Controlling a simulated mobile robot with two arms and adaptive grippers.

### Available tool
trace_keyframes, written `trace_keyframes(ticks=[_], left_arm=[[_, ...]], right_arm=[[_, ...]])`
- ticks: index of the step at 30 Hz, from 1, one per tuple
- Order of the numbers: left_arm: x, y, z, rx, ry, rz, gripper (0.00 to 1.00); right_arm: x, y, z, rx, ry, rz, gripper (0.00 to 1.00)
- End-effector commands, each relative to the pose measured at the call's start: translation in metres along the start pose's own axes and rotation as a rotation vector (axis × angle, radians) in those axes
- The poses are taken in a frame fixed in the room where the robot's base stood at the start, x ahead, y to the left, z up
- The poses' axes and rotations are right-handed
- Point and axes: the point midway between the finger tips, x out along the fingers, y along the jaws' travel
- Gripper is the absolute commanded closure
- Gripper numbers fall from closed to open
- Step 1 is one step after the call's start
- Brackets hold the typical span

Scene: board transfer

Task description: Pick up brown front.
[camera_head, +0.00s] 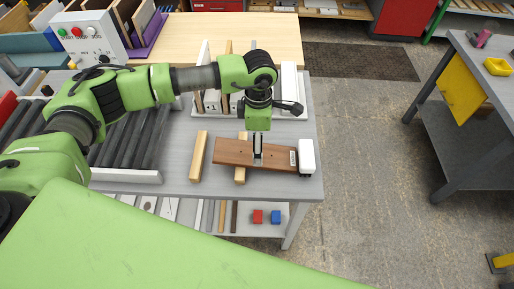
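The brown front (232,152) is a flat brown board with small dark holes and a white label near its right end. It lies on the grey table (222,187), across a light wooden block that shows below it. My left gripper (258,160) points down over the right half of the board, its fingertips at or just above the board. The fingers look narrow from this side, so I cannot tell whether they grip it. My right gripper is not in view.
A white block (306,154) stands at the board's right end. A loose wooden bar (198,157) lies left of the board. A rack with upright boards (204,62) stands behind. A roller conveyor (130,145) is at left. Open floor lies right of the table.

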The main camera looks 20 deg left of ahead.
Motion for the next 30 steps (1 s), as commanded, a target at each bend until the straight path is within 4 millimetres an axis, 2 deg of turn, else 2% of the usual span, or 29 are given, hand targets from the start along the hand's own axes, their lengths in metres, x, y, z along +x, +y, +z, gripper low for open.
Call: trace_keyframes(ticks=[5, 11, 15, 23, 24, 29, 30], left_arm=[[0.008, 0.001, 0.0, -0.001, 0.0, -0.002, 0.18], [0.032, 0.006, -0.001, -0.002, 0.001, -0.003, 0.18], [0.051, 0.006, -0.001, -0.001, 0.0, -0.003, 0.18], [0.056, 0.006, -0.001, 0.0, -0.002, -0.001, 0.18], [0.056, 0.006, -0.001, 0.0, -0.002, -0.001, 0.23], [0.056, 0.006, -0.001, 0.0, -0.002, -0.001, 0.65], [0.056, 0.006, -0.001, -0.001, -0.002, -0.001, 0.66]], right_arm=[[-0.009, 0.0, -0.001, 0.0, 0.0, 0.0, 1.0], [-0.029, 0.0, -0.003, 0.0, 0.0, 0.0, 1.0], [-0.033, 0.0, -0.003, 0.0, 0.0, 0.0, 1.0], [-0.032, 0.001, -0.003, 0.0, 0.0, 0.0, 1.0], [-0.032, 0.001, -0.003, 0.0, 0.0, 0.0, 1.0], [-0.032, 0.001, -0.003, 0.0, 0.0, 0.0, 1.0], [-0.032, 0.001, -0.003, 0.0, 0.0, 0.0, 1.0]])
